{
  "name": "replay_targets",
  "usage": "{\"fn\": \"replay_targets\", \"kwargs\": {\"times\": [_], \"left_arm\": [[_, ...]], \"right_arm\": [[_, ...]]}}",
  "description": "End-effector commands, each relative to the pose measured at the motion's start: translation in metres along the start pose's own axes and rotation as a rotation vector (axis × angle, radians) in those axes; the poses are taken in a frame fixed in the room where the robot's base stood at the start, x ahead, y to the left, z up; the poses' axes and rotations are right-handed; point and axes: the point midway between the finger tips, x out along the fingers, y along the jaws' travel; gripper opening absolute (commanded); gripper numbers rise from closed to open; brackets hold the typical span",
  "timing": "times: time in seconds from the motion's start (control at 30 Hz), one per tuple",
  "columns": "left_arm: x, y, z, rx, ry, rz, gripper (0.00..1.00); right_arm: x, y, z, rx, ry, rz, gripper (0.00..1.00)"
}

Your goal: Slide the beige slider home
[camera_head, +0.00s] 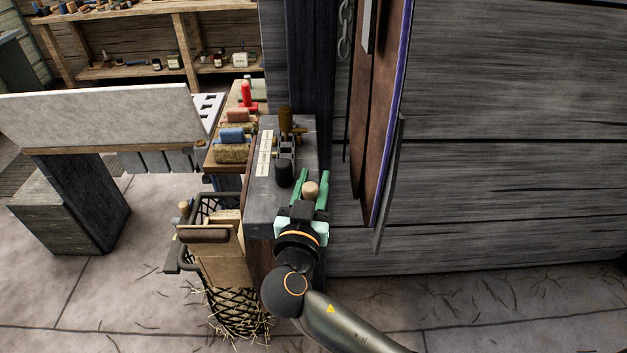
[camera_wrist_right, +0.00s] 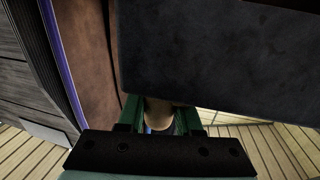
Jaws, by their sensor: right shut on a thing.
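The beige slider (camera_head: 310,188) shows as a rounded knob at the near right end of a dark grey bench-like block (camera_head: 262,208). My right gripper (camera_head: 312,181) has green fingers on both sides of this knob and is shut on it. In the right wrist view, the beige slider (camera_wrist_right: 158,112) sits between the green fingers, just below a large dark block (camera_wrist_right: 220,55) that hides part of it. The slider's track cannot be made out. My left gripper is in neither view.
Behind the knob on the block stand a black cylinder (camera_head: 284,172) and a brown-handled piece (camera_head: 286,122). A wire basket (camera_head: 205,235) hangs at the left. Brown boards with a purple edge (camera_head: 385,140) and a plank wall stand close on the right.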

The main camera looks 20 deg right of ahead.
Motion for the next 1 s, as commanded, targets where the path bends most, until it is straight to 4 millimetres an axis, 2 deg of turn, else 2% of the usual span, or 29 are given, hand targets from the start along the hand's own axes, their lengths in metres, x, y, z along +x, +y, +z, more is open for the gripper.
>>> {"fn": "replay_targets", "kwargs": {"times": [0.27, 0.6, 0.83, 0.87, 1.0], "left_arm": [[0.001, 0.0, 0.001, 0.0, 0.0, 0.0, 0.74], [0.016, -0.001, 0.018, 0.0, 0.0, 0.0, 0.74], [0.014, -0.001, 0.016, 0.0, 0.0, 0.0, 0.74], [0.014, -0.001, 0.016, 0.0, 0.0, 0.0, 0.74], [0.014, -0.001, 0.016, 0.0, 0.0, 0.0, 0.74]], "right_arm": [[0.001, 0.0, 0.0, 0.001, 0.002, 0.001, 0.0], [0.032, -0.006, 0.001, 0.003, 0.003, 0.002, 0.0], [0.032, -0.006, -0.001, 0.0, 0.001, 0.001, 0.0], [0.032, -0.006, -0.001, 0.0, 0.001, 0.001, 0.36], [0.032, -0.006, -0.001, 0.0, 0.001, 0.001, 0.52]]}}
